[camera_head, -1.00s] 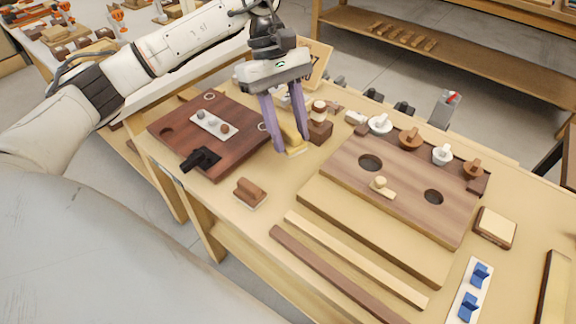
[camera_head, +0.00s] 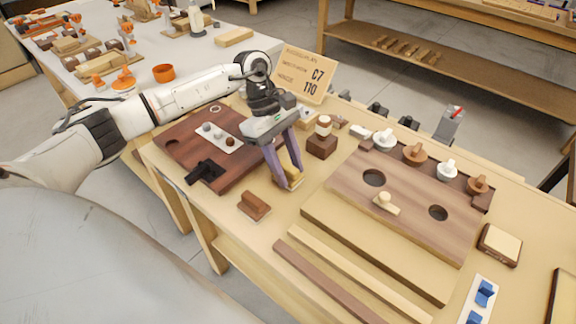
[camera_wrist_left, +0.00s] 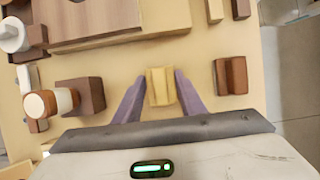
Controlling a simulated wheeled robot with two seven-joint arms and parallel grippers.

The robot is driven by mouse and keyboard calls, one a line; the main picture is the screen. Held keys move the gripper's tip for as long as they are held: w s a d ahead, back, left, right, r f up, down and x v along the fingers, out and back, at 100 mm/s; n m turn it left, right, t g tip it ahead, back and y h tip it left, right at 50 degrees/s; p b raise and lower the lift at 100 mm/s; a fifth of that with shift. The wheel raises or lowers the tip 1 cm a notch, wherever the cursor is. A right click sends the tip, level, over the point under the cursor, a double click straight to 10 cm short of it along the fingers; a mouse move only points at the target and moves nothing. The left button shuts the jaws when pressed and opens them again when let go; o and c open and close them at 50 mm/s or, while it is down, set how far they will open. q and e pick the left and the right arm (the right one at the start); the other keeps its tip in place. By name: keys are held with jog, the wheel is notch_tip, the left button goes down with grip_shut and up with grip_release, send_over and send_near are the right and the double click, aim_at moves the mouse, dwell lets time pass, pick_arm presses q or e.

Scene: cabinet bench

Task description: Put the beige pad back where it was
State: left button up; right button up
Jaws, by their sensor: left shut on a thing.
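The beige pad (camera_head: 292,171) is a small yellowish block with a stepped shape. My left gripper (camera_head: 286,184) points down over the middle of the bench and is shut on it. In the left wrist view the pad (camera_wrist_left: 161,86) sits between the two purple fingers (camera_wrist_left: 158,93). I cannot tell whether its underside touches the bench top. A similar brown pad (camera_head: 254,205) with a pale base lies to its left and nearer the front edge. My right gripper is not in view.
The dark wooden board (camera_head: 232,180) with a black tool lies left. A brown block with a white-banded knob (camera_head: 322,145) stands close behind the gripper. The board with round holes (camera_head: 410,205) is to the right. Two long strips (camera_head: 345,275) lie along the front.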

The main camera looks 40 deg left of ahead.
pick_arm(q)
jog(key=shift+f, duration=0.15)
jog(key=o, duration=0.9)
jog(key=shift+r, duration=0.35)
jog(key=b+v, duration=0.1)
jog(key=v, duration=1)
jog(key=shift+a+r, duration=0.15)
jog(key=shift+r, duration=0.25)
